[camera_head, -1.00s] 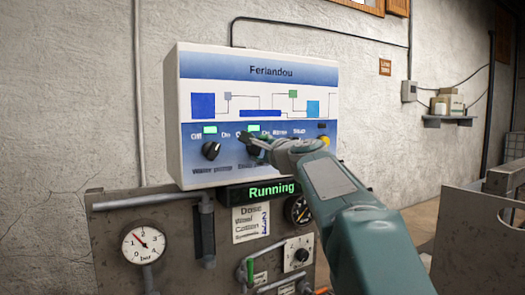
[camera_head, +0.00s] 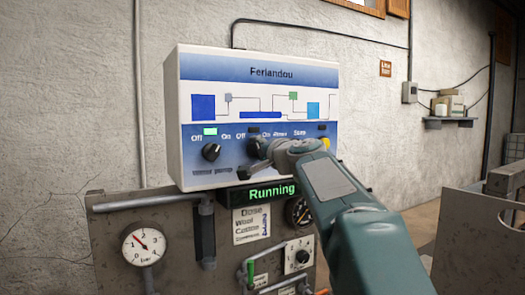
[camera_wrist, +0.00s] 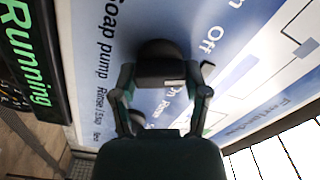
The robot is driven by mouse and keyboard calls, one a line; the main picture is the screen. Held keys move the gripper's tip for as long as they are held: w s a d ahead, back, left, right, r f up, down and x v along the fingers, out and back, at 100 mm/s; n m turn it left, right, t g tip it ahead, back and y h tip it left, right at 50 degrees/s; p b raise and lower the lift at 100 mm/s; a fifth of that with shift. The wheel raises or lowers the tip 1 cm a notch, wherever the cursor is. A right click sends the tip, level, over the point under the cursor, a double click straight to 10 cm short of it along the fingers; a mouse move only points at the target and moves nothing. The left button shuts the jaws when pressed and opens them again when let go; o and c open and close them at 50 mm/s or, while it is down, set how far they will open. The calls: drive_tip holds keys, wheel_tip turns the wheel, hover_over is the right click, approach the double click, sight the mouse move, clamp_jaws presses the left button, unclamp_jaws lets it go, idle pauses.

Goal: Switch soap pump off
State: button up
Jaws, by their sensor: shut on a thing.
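The soap pump knob (camera_head: 255,145) is a black rotary knob, second from the left on the white and blue control panel (camera_head: 300,74). In the wrist view the dark knob (camera_wrist: 158,49) sits between my fingers, beside the "Soap pump" label. My gripper (camera_head: 257,163) is at the knob, and its fingers (camera_wrist: 162,76) are shut on it. The fingers partly cover the knob and its label in the head view, so its exact pointing is hard to read. The lamp (camera_head: 253,129) above this knob is dark.
The water pump knob (camera_head: 211,152) is to the left, under a lit green lamp (camera_head: 210,131). A yellow button (camera_head: 324,142) is to the right. The display (camera_head: 258,193) below reads "Running". A pressure gauge (camera_head: 143,246) and pipes sit on the lower board.

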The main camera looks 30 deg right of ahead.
drive_tip(key=shift+w+a+f+n, duration=0.15)
drive_tip(key=shift+f+n, duration=0.15)
drive_tip(key=shift+n, duration=0.3)
drive_tip(key=o, duration=1.2)
drive_tip(key=shift+c, duration=0.2)
drive_tip(key=shift+r, duration=0.15)
drive_tip(key=s, duration=1.2)
